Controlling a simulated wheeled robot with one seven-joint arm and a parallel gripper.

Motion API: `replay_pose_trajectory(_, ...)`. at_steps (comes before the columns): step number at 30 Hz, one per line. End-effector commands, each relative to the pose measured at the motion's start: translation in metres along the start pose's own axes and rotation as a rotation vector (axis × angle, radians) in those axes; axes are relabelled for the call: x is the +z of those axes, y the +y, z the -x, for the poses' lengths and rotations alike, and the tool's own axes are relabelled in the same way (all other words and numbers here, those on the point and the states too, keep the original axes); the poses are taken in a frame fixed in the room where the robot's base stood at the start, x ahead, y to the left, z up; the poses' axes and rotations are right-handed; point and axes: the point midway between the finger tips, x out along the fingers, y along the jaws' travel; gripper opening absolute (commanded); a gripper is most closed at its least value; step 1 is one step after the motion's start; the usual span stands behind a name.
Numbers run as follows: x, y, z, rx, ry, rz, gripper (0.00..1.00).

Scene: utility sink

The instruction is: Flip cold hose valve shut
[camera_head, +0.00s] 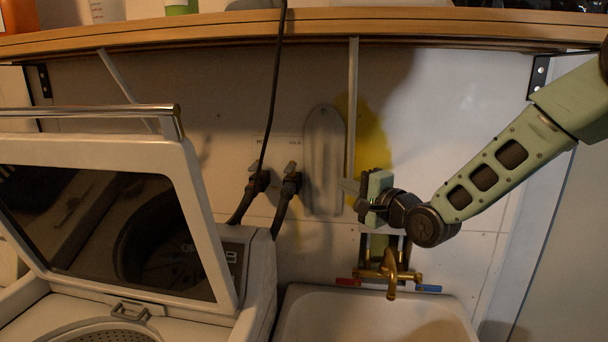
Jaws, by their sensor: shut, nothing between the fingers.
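Two dark hose valves with small grey handles are on the wall left of centre. The right one (290,183) sits under a small label that seems to read COLD; its grey handle (291,167) points up, slightly tilted. The left valve (259,181) sits under a label too small to read surely. A dark hose runs down from each valve behind the washer. My gripper (345,186) is shut and empty, pointing left, to the right of the cold valve and apart from it in the picture.
A long grey plate (323,150) on the wall lies between the cold valve and my gripper. A black cable (277,90) hangs by the left valve. The open-lidded washer (190,170) stands left. A sink (375,318) with a brass tap (391,270) is below. A wooden shelf (430,20) runs above.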

Motion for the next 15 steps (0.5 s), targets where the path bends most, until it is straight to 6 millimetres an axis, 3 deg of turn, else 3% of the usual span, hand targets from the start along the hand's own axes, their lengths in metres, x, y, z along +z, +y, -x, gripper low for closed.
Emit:
replay_pose_trajectory(5, 0.001, -0.002, -0.02, 0.001, -0.002, -0.001, 0.0)
replay_pose_trajectory(15, 0.001, -0.004, -0.089, 0.002, -0.001, -0.001, 0.0)
